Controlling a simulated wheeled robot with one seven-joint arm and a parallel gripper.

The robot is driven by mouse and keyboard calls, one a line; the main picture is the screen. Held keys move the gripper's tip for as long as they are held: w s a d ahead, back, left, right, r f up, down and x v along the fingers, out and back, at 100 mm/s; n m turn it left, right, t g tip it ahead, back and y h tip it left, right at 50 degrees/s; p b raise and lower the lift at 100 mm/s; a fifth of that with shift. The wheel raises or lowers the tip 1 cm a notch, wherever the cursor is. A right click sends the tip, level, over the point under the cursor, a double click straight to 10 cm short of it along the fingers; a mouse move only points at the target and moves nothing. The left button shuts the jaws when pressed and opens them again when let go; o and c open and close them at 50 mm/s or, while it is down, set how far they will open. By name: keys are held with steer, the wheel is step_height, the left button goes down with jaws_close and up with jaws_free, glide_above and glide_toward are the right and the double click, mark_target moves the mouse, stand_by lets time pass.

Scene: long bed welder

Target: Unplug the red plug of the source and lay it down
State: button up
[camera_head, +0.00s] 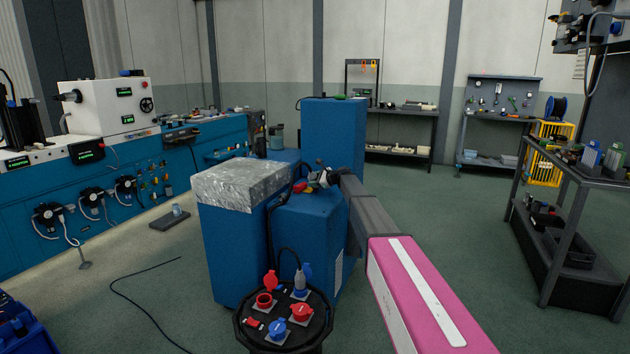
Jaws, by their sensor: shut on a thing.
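The source is a black round-topped unit (241,322) at the bottom centre with red and blue sockets. One red socket (264,300) stands open and empty, its red lid (270,280) raised. A grey plug (300,280) stands in a socket with a raised blue lid, with a dark cable looping up behind it. My gripper (311,181) is small in the view, above the blue cabinet behind the source. It is shut on a small red piece, which looks like the red plug (299,187). The fingertips and any contact of the plug with the cabinet are too small to tell.
A blue cabinet (305,225) and a block topped with crinkled silver sheet (240,181) stand under and beside my gripper. A taller blue cabinet (333,130) rises behind. The long blue welder bed (110,190) is left. A dark cable (128,296) lies on the floor.

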steer(key=shift+f, duration=0.6)
steer(key=o, duration=1.5)
steer(key=shift+r, duration=0.1)
steer(key=v, duration=1)
steer(key=shift+s+d, duration=0.15)
steer(key=shift+d, duration=0.2)
